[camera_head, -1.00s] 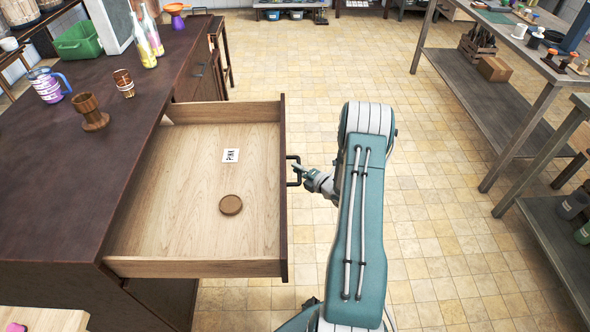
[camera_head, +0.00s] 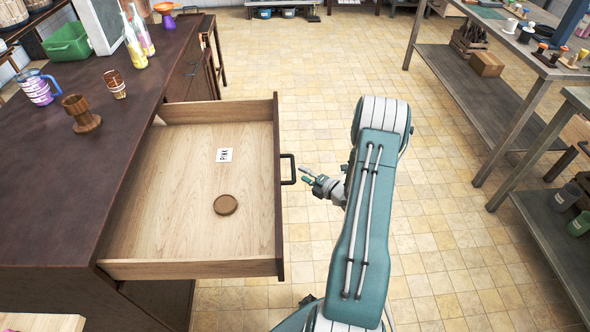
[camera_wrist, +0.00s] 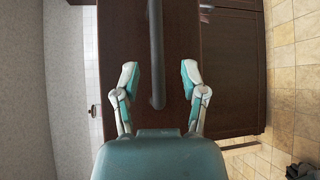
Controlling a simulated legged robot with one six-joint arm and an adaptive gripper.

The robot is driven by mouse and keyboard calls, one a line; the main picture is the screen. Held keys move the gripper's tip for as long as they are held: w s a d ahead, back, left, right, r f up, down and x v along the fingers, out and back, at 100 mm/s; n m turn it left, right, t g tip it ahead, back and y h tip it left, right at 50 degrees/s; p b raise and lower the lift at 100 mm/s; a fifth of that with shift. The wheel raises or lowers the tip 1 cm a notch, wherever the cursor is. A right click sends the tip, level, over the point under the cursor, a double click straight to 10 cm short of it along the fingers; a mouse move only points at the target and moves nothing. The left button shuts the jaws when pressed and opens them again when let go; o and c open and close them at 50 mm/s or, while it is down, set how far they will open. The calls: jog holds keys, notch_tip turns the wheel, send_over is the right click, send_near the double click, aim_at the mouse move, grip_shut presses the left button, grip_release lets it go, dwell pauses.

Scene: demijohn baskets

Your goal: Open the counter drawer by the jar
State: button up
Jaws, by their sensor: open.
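The counter drawer (camera_head: 130,268) stands pulled well out from the dark counter (camera_head: 60,190). Inside it lie a white label reading "PINK" (camera_head: 224,155) and a round brown disc (camera_head: 225,205). Its dark handle (camera_head: 289,169) is on the front panel and also shows in the wrist view (camera_wrist: 156,60). My gripper (camera_head: 308,174) is open and empty, just right of the handle and apart from it. In the wrist view my gripper's fingers (camera_wrist: 160,78) are spread, with the handle's end between and beyond them. A wooden goblet (camera_head: 81,113) stands on the counter; which jar the task means I cannot tell.
A patterned mug (camera_head: 38,87), a small barrel cup (camera_head: 115,84), bottles (camera_head: 134,42) and a green bin (camera_head: 66,41) are on or by the counter. A metal shelf table (camera_head: 480,105) stands at right.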

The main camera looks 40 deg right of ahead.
jog(key=s+d, duration=0.1)
jog(key=s, duration=0.5)
jog(key=shift+r, duration=0.4)
jog(key=shift+s, duration=0.1)
